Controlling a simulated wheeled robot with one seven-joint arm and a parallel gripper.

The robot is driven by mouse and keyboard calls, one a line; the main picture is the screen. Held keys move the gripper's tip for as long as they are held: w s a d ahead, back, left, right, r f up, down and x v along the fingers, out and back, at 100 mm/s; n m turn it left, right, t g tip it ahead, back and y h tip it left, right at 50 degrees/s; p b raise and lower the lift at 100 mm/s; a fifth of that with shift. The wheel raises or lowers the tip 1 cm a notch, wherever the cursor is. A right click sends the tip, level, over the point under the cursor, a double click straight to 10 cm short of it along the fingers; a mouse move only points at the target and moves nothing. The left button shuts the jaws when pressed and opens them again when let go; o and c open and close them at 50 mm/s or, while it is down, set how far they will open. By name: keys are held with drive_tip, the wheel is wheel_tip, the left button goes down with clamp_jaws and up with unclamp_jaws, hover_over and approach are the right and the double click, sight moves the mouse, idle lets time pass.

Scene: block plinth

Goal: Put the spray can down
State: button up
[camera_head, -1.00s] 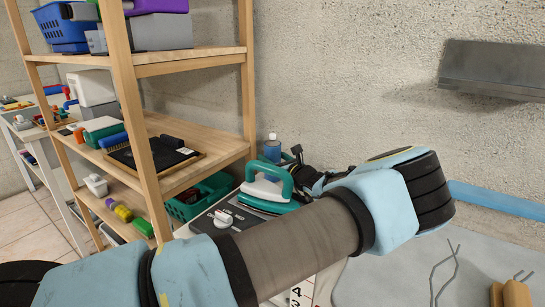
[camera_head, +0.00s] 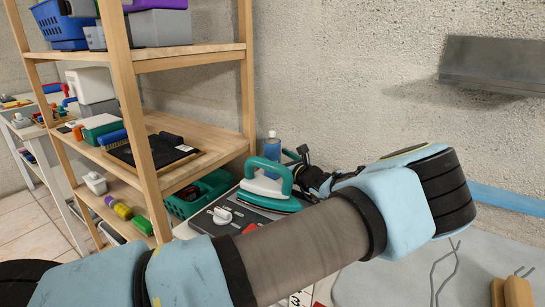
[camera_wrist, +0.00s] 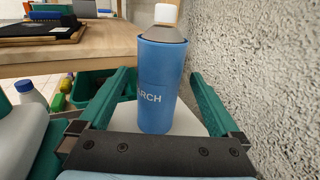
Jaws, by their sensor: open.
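The spray can (camera_wrist: 160,88) is blue with a grey shoulder and a white cap. In the wrist view it stands upright on a pale surface (camera_wrist: 190,120), between the two green fingers of my gripper (camera_wrist: 161,76). The fingers are spread, with gaps on both sides of the can. In the head view the can (camera_head: 273,148) shows behind the iron, close to the wall. My gripper (camera_head: 299,158) is just to its right there, partly hidden by my own arm.
A teal and white iron (camera_head: 270,184) stands on a dark panel in front of the can. A wooden shelf (camera_head: 215,52) is on the left, with a green basket (camera_head: 205,192) low down. The rough wall (camera_wrist: 255,70) is close on the right of my gripper.

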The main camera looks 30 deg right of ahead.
sight(277, 156)
drive_tip(key=shift+s+d+b, duration=0.15)
drive_tip(key=shift+s+b, duration=0.05)
drive_tip(key=shift+s, duration=1.05)
drive_tip(key=shift+s+d+b, duration=0.1)
drive_tip(key=shift+s+b, duration=0.1)
drive_tip(key=shift+s, duration=1)
